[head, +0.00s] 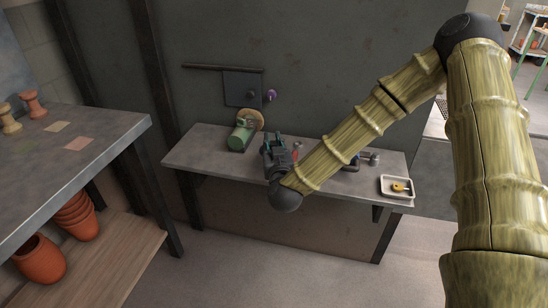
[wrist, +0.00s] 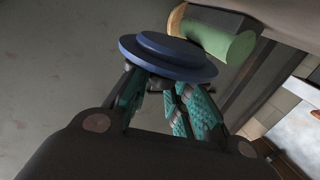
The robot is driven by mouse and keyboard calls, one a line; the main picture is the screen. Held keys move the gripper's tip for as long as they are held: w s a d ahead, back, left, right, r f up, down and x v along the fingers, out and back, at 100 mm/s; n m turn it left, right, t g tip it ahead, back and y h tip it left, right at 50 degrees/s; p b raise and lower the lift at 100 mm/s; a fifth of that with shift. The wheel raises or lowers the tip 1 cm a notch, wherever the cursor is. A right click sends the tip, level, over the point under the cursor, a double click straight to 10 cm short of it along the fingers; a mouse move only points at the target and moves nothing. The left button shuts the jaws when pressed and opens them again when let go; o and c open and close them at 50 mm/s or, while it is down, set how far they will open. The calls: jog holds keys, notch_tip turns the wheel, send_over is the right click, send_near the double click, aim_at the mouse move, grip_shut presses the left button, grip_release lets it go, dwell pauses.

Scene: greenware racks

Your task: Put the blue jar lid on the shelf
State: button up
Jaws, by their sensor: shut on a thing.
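The blue jar lid (wrist: 168,54) is a round, stepped disc that shows in the wrist view. My gripper (wrist: 160,82) has teal fingers and is shut on the lid, which sits at the fingertips, slightly tilted in the picture. In the head view my gripper (head: 276,146) is over the middle of the grey wall shelf (head: 198,155). I cannot make out the lid in the head view, and the height of the gripper above the shelf is hard to tell.
A green machine with a tan disc (head: 241,137) stands on the shelf left of my gripper. A white tray (head: 384,192) with a yellow item is at the right end. A workbench (head: 95,160) stands at left.

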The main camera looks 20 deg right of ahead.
jog(key=shift+f, duration=2.5)
jog(key=shift+f, duration=0.1)
jog(key=o, duration=0.6)
jog(key=shift+c, duration=0.2)
